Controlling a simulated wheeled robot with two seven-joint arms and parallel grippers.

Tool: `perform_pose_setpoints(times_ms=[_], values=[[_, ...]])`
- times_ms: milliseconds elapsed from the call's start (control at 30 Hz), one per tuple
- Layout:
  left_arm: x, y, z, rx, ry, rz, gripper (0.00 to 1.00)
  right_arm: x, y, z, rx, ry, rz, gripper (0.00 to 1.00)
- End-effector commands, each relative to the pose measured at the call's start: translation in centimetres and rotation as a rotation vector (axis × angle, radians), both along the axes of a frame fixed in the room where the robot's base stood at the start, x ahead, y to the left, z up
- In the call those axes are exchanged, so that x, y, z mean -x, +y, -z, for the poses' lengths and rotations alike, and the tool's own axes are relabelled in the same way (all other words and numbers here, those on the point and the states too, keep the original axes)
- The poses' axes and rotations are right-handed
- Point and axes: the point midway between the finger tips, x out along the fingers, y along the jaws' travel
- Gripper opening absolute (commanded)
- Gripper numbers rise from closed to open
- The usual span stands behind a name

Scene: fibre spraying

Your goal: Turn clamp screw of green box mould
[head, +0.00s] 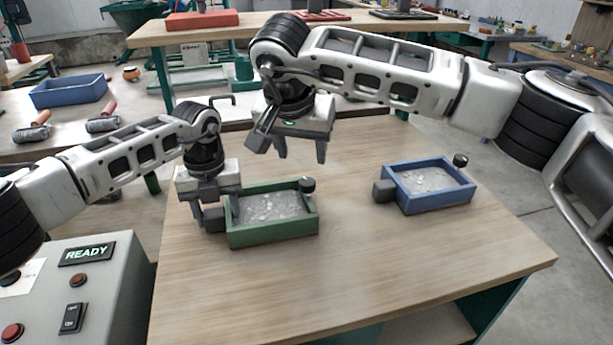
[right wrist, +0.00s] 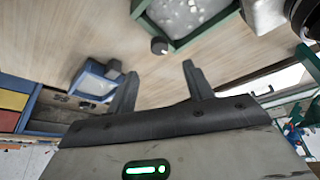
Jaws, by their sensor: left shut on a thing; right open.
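The green box mould (head: 273,237) stands on the wooden table, filled with pale grey material. It also shows at the top of the right wrist view (right wrist: 203,34). A dark round clamp screw knob (head: 307,185) sits at its far right corner; it also shows in the right wrist view (right wrist: 159,46). My left gripper (head: 204,214) is at the mould's left side, shut on the dark block (head: 214,219) there; its fingers partly hide the contact. My right gripper (head: 301,156) is open and empty, above and behind the knob, apart from it. Its two fingers also show in the right wrist view (right wrist: 160,72).
A blue box mould (head: 437,201) with a dark knob (head: 460,160) and side block (head: 383,190) stands to the right. The front of the table (head: 380,280) is clear. A grey control box (head: 105,290) reading READY stands at the lower left.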

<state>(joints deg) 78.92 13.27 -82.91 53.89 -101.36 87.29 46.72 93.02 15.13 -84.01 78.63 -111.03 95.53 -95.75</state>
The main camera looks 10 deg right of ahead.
Motion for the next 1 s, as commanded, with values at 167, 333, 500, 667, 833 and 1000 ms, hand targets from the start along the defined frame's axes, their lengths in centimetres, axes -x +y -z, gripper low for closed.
perform_pose_setpoints(times_ms=[167,333,500,667,833,1000], values=[[-0.1,-0.1,-0.2,0.004,-0.003,0.002,0.00,-1.3,-0.6,3.6,-0.001,0.004,0.006,0.52],[-0.1,-0.1,-0.2,0.004,-0.003,0.002,0.00,-2.4,-1.1,6.4,0.000,0.002,0.006,0.52],[-0.1,-0.1,-0.2,0.004,-0.003,0.001,0.00,-3.1,-1.3,8.0,-0.001,0.001,0.004,0.52],[-0.1,-0.1,-0.2,0.004,-0.003,0.001,0.00,-3.3,-1.4,8.6,-0.001,-0.001,0.004,0.52],[-0.1,-0.1,-0.2,0.004,-0.002,0.001,0.00,-3.3,-1.4,8.6,-0.001,-0.002,0.004,0.52],[-0.1,-0.1,-0.2,0.004,-0.003,0.001,0.00,-3.3,-1.4,8.5,-0.001,-0.001,0.004,0.18]])
